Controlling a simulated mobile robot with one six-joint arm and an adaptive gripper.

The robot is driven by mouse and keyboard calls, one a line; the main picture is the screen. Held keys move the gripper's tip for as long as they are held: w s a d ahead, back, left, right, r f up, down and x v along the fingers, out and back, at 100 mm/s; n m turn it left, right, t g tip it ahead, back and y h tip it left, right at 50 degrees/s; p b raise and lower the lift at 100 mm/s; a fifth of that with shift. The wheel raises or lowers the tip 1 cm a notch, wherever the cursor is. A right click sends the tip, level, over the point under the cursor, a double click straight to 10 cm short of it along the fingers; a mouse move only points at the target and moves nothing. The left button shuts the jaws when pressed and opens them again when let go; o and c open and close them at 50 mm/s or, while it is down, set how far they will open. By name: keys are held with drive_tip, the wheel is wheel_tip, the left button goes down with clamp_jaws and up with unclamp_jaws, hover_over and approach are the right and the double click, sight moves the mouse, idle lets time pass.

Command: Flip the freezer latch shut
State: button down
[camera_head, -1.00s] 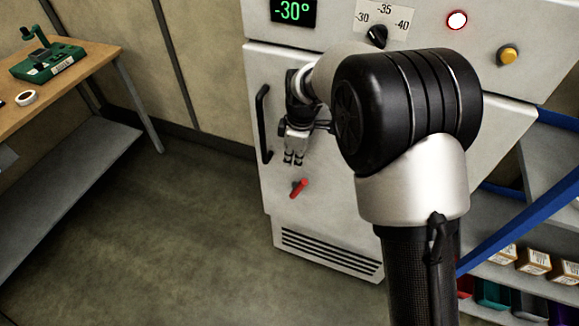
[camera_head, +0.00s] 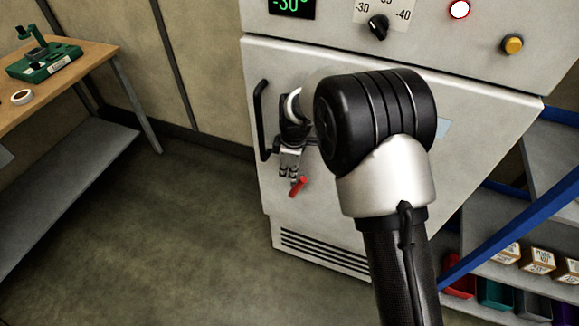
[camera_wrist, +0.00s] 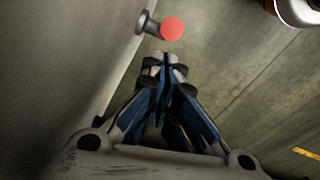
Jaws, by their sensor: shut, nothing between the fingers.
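The freezer latch is a small lever with a red grip (camera_head: 298,187) on the lower part of the white freezer door (camera_head: 470,125). The grip slants up to the right in the head view. In the wrist view the red end (camera_wrist: 172,29) sits on a grey pivot (camera_wrist: 146,22) at the door face, just beyond my fingertips. My gripper (camera_head: 289,176) is shut and empty, pointing down in front of the door. Its fingertips (camera_wrist: 165,62) are close to the red grip; whether they touch it I cannot tell.
A black door handle (camera_head: 262,120) stands left of my gripper. The control panel with a dial (camera_head: 378,27) and yellow button (camera_head: 512,44) is above. A shelf with bins (camera_head: 495,292) stands right, a workbench (camera_head: 95,72) left. The floor between is clear.

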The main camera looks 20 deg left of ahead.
wheel_tip(320, 180, down, 3)
drive_tip(key=shift+w+a+r, duration=0.1)
drive_tip(key=shift+a+r, duration=0.05)
drive_tip(key=shift+r, duration=0.05)
